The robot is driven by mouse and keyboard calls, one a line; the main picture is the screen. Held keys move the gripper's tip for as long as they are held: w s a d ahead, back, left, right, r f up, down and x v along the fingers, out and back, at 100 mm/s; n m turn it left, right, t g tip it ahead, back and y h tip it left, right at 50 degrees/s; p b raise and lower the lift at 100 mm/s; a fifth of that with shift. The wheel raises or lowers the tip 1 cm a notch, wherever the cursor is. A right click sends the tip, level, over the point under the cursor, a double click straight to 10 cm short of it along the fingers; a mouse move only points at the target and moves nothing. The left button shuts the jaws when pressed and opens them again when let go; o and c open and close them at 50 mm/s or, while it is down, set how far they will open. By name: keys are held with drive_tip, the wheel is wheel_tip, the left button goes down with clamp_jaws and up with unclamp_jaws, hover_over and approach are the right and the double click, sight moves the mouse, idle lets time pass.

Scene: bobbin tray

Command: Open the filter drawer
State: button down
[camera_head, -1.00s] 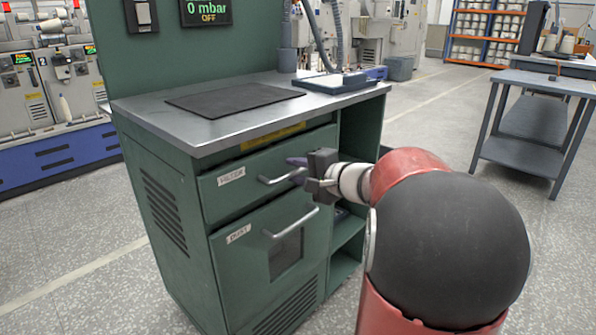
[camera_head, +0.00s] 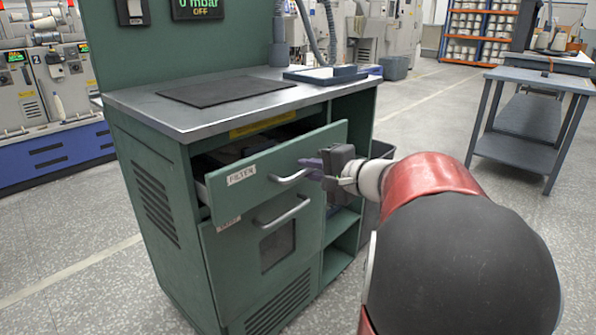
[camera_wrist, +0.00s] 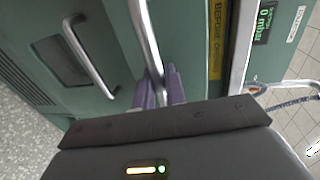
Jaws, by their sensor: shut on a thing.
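The filter drawer (camera_head: 262,168) is the upper green front of the cabinet, labelled FILTER. It stands pulled out, with a dark opening behind its front. My gripper (camera_head: 312,166) is shut on the right part of the drawer's bar handle (camera_head: 288,179). In the wrist view, the purple fingers (camera_wrist: 160,88) close around the metal handle (camera_wrist: 146,38). What lies inside the drawer is mostly hidden by its front.
Below is the DUST door (camera_head: 268,250) with its own bar handle (camera_head: 283,210). The grey worktop (camera_head: 215,112) holds a dark mat (camera_head: 225,90). Open shelves (camera_head: 340,225) are at the cabinet's right. A grey table (camera_head: 535,85) stands far right, with clear floor between.

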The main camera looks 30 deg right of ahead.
drive_tip(key=f+b+v, duration=0.2)
drive_tip(key=v, duration=0.9)
drive_tip(key=f+b+v, duration=0.2)
drive_tip(key=v, duration=0.9)
drive_tip(key=shift+s+d+f+b, duration=0.2)
drive_tip(key=shift+s+b, duration=0.1)
drive_tip(key=shift+s, duration=0.1)
drive_tip(key=c, duration=1.5)
unclamp_jaws()
drive_tip(key=v, duration=0.7)
drive_tip(key=shift+s+d+r+p, duration=0.1)
drive_tip(key=shift+s+p, duration=0.25)
drive_tip(key=shift+s, duration=0.05)
drive_tip(key=shift+s, duration=0.1)
